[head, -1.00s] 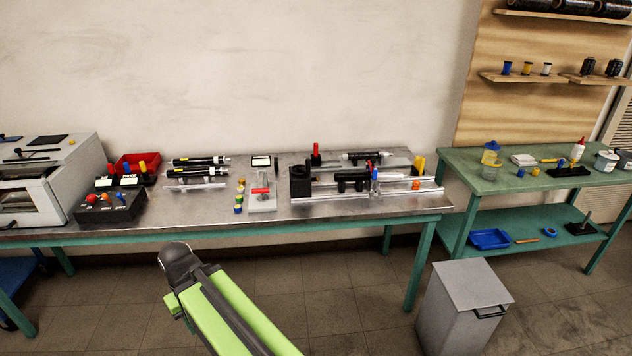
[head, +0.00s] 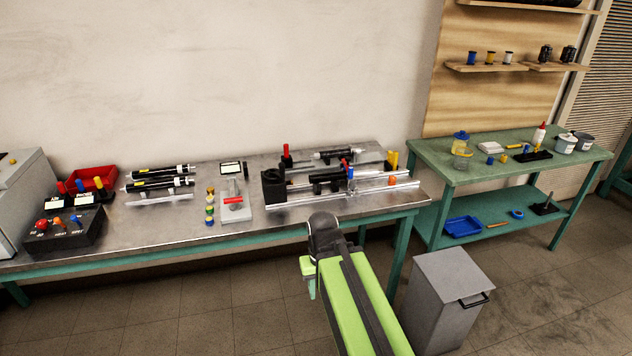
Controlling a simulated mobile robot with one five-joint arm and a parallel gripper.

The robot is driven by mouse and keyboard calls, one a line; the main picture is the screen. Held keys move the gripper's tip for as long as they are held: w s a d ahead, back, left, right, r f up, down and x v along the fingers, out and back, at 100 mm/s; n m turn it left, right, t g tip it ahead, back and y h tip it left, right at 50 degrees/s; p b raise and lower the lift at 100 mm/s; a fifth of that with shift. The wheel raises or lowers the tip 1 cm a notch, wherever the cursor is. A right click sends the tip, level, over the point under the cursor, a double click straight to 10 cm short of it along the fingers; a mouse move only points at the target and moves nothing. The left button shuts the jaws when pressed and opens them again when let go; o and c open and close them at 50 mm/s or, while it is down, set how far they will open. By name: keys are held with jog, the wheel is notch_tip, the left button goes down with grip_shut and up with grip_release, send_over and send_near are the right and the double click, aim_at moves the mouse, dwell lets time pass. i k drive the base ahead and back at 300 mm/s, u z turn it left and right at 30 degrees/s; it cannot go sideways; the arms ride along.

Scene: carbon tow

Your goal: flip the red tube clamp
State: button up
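Several red handles are in view, and I cannot tell for sure which one is the red tube clamp. One red handle (head: 286,151) stands upright at the back left of the black-and-silver rig on the metal bench. Another small red part (head: 346,163) shows by a blue part near the rig's right middle. A red bar (head: 233,201) lies flat across a small grey fixture left of the rig. My green arm reaches up from the lower right, its dark joint in front of the bench's front edge. No gripper fingers show.
The metal bench (head: 160,226) also holds black tubes (head: 160,171), a red bin (head: 92,179) and a black control box (head: 64,232). A grey waste bin (head: 449,297) stands on the floor before the green table (head: 500,167). Floor left of my arm is clear.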

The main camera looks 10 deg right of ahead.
aim_at(346, 162)
jog(key=u, duration=0.1)
jog(key=i, duration=1)
jog(key=z, duration=0.05)
